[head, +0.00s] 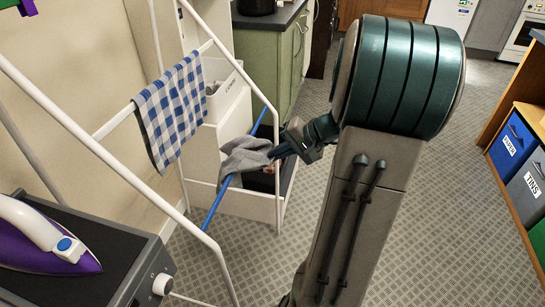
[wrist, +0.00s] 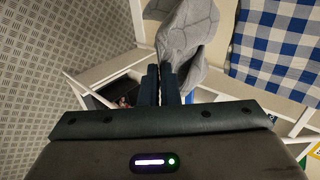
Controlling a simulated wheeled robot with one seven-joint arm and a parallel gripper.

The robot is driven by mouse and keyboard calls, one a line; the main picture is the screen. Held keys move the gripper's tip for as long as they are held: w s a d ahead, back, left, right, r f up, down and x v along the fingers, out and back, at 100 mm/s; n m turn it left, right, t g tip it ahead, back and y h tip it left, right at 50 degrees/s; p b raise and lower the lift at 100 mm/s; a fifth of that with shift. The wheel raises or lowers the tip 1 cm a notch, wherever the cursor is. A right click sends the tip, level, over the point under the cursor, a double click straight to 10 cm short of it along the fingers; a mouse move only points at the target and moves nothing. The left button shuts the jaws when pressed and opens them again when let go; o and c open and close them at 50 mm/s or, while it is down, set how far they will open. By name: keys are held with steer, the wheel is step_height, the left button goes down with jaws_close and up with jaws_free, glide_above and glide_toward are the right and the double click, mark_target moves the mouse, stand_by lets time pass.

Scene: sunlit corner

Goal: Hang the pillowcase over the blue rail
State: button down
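The grey pillowcase (head: 243,154), with a faint line pattern in the wrist view (wrist: 187,32), lies bunched across the blue rail (head: 216,203) of the white drying rack. It covers the rail's middle; whether it hangs down both sides is unclear. My gripper (head: 276,153) is at the cloth's right edge, just right of the rail. In the wrist view its fingers (wrist: 161,82) are close together with grey cloth at their tips, so it looks shut on the pillowcase. A bit of blue rail (wrist: 189,97) shows beside the fingers.
A blue-and-white checked cloth (head: 172,108) hangs on a white rail of the rack (head: 115,122), up and left. A purple iron (head: 45,238) stands on a dark-topped unit at lower left. A white shelf unit (head: 235,201) is behind the rail. Open floor lies right.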

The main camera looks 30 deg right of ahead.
steer(key=shift+w+a+f+b, duration=0.15)
steer(key=shift+f+b, duration=0.6)
steer(key=shift+f, duration=0.1)
steer(key=shift+w+a+f+b, duration=0.2)
steer(key=shift+f+b, duration=0.55)
steer(key=shift+f, duration=0.1)
steer(key=shift+w+a+f+b, duration=0.15)
steer(key=shift+f+b, duration=0.6)
steer(key=shift+f, duration=0.1)
steer(key=c, duration=1)
jaws_free()
steer(key=s+d, duration=0.8)
steer(key=shift+s+d, duration=0.25)
steer(key=shift+s, duration=0.05)
